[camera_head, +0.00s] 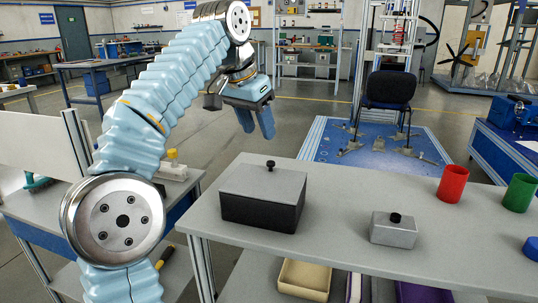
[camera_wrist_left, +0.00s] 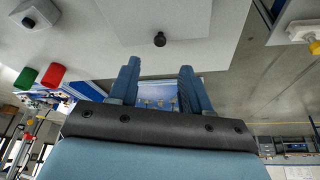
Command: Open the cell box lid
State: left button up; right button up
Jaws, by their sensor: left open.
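A black box (camera_head: 262,211) with a flat grey lid (camera_head: 250,181) stands at the left end of the grey table. The lid lies on the box, and a black knob (camera_head: 270,165) rises from it. The knob also shows in the left wrist view (camera_wrist_left: 159,39), just beyond the fingertips. My left gripper (camera_head: 256,124) is open and empty, above the box and behind it in the head view, apart from the knob. Its two fingers also show spread in the left wrist view (camera_wrist_left: 158,72). My right gripper is not in view.
A small grey box (camera_head: 393,232) with a black knob stands right of the black box. A red cup (camera_head: 453,184) and a green cup (camera_head: 519,193) stand further right. The grey table (camera_head: 330,245) is clear between the boxes. An office chair (camera_head: 388,92) stands behind.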

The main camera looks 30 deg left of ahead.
aim_at(270, 162)
pick_arm(q)
jog(key=x, duration=0.9)
jog(key=shift+f, duration=0.2)
grip_shut()
